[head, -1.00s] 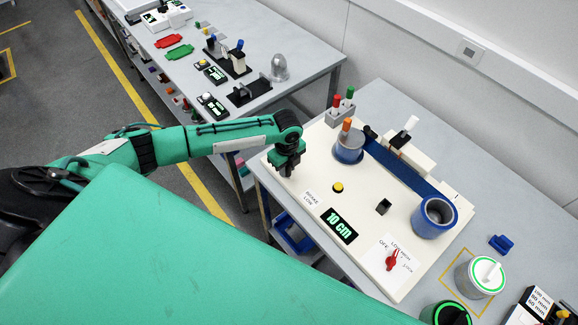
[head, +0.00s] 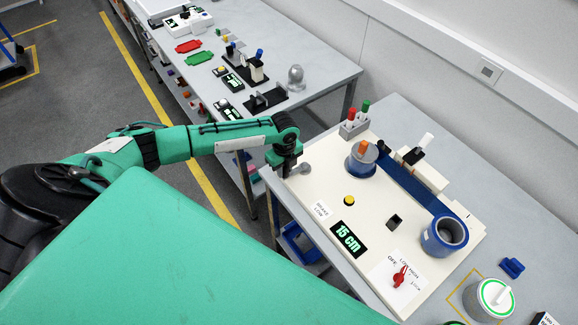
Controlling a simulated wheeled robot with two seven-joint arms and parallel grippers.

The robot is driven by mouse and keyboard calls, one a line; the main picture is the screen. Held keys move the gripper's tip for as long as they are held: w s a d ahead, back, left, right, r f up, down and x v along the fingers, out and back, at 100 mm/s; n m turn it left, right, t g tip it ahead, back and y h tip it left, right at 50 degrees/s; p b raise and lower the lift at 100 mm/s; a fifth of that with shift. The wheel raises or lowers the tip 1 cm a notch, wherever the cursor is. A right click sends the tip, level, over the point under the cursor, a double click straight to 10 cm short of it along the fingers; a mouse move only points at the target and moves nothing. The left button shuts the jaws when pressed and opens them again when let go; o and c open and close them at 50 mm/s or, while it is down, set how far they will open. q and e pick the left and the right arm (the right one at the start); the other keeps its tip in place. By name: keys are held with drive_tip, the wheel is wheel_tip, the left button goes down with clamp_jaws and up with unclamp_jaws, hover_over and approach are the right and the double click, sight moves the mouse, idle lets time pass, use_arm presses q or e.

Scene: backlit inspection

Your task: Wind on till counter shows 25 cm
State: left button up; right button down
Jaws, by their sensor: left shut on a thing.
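The cream winding station (head: 400,215) stands on the right-hand table. Its counter (head: 347,239) reads 15 cm in green on black. A blue reel with an orange peg (head: 362,160) sits at its back left, and a blue hollow roll (head: 444,235) at its right. A blue strip (head: 402,182) runs between them. My left gripper (head: 284,168) is at the station's left corner, shut on what looks like a crank handle, mostly hidden by the fingers. A grey rounded crank part (head: 305,168) shows just right of the gripper. My right gripper is not in view.
A yellow button (head: 349,200), a red switch knob (head: 400,276) and a "BRAKE LOW" label (head: 320,211) are on the station. Red and green pegs (head: 355,119) stand behind. A green-ringed canister (head: 490,298) is at lower right. Another table (head: 320,75) holds small parts.

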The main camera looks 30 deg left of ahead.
use_arm(q)
drive_tip(key=shift+w+a+r, duration=0.15)
drive_tip(key=shift+w, duration=0.15)
drive_tip(key=shift+w+a+b, duration=0.4)
drive_tip(key=shift+w+a, duration=0.25)
drive_tip(key=shift+a, duration=0.1)
drive_tip(key=shift+w+a, duration=0.35)
drive_tip(key=shift+w, duration=0.1)
